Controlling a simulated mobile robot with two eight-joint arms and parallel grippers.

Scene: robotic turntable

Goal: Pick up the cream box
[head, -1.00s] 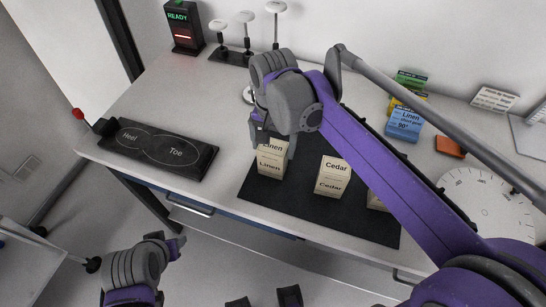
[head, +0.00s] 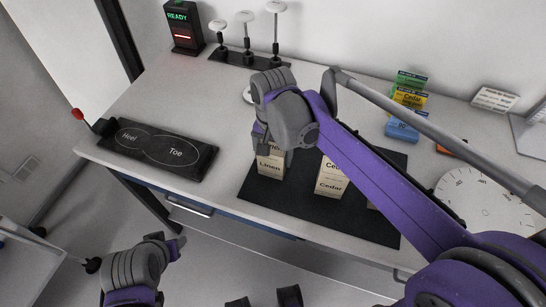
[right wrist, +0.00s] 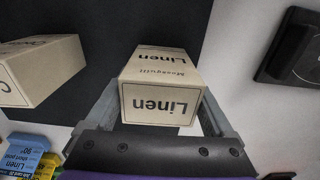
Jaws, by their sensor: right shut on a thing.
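The cream box labelled Linen (head: 270,167) stands upright on the black mat (head: 300,205), its top partly hidden by my gripper in the head view. My right gripper (head: 271,143) is over it, shut on its upper part. In the right wrist view the Linen box (right wrist: 160,88) sits between the two fingers (right wrist: 158,110). A second cream box, labelled Cedar (head: 332,178), stands to its right on the mat, clear of my gripper. My left gripper (head: 178,248) is low at the left, in front of the table, apart from everything; its jaws are not clear.
A black Heel and Toe pad (head: 150,150) lies left of the mat. Behind are a READY display (head: 183,28) and several white-topped stands (head: 245,45). Coloured cards (head: 408,98) and a white dial (head: 485,203) are at the right. A third cream box is mostly hidden behind my right arm.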

